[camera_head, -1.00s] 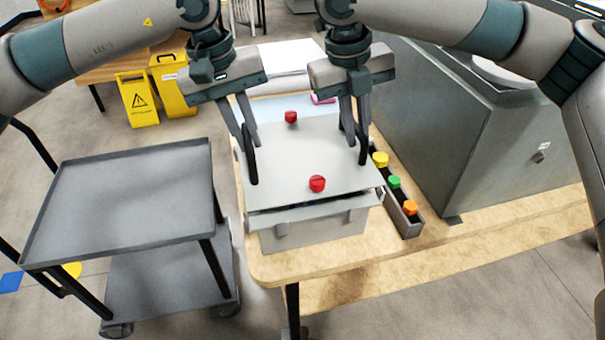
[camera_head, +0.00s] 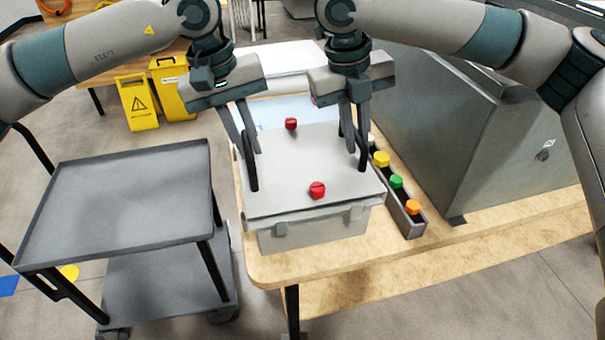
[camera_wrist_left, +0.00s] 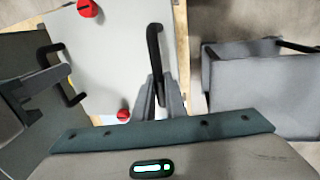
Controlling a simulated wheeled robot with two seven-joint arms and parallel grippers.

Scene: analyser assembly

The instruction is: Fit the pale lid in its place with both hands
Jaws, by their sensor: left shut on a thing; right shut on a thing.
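The pale lid (camera_head: 290,160) lies on top of the pale analyser box (camera_head: 315,228), nearly level, with little or no gap at its front edge. It has two red knobs, one near the front (camera_head: 317,190) and one near the back (camera_head: 291,124), and a black handle on each side. My left gripper (camera_head: 248,150) is shut on the left black handle (camera_head: 252,172); this handle also shows in the left wrist view (camera_wrist_left: 154,50). My right gripper (camera_head: 357,145) is shut on the right black handle (camera_head: 363,155). The fingers partly hide the handles.
A dark tray (camera_head: 411,224) with yellow, green and orange knobs stands right of the box on the wooden table (camera_head: 370,255). A large grey cabinet (camera_head: 490,130) stands further right. An empty grey cart (camera_head: 125,200) is at the left.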

